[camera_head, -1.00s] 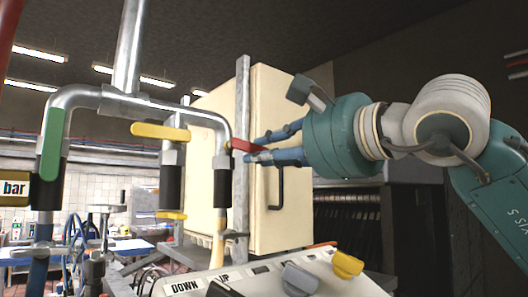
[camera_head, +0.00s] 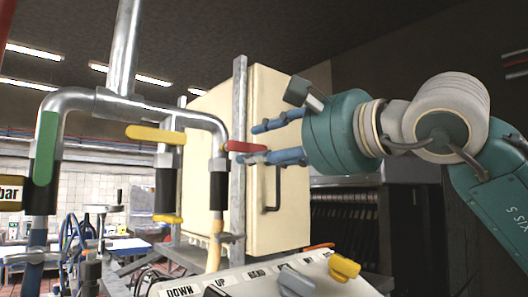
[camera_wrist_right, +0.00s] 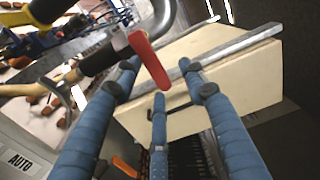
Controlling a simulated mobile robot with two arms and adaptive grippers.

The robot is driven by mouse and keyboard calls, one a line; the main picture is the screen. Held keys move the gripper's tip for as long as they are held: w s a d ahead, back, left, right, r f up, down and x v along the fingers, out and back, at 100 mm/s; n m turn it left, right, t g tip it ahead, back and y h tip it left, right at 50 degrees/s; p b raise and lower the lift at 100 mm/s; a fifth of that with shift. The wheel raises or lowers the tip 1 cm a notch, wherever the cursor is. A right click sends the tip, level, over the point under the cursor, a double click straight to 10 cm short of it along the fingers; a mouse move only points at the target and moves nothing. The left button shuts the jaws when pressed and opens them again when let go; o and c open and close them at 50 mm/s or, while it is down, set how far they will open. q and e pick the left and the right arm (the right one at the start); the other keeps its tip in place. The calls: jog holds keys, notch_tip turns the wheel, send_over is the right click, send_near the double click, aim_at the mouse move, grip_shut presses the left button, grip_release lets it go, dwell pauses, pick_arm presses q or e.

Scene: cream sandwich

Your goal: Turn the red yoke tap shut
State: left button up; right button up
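The red tap handle (camera_head: 246,147) sticks out to the right, almost level, from the right-hand branch of the metal yoke pipe (camera_head: 150,112). My right gripper (camera_head: 250,142) comes from the right with its blue fingers spread above and below the handle's outer end. In the right wrist view the red handle (camera_wrist_right: 149,62) reaches in between the fingertips of my right gripper (camera_wrist_right: 159,76), with two fingers at the sides and one below. The gripper is open and I see no clear grip on the handle. My left gripper is not in view.
A green handle (camera_head: 45,148) hangs down on the left branch and a yellow handle (camera_head: 156,133) lies level in the middle. A cream cabinet (camera_head: 270,90) with a dark pull stands close behind the fingers. A panel with levers (camera_head: 255,278) is below.

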jog(key=shift+s+f, duration=0.1)
jog(key=shift+s, duration=0.05)
jog(key=v, duration=1.1)
jog(key=shift+s+d, duration=0.25)
jog(key=shift+s, duration=0.05)
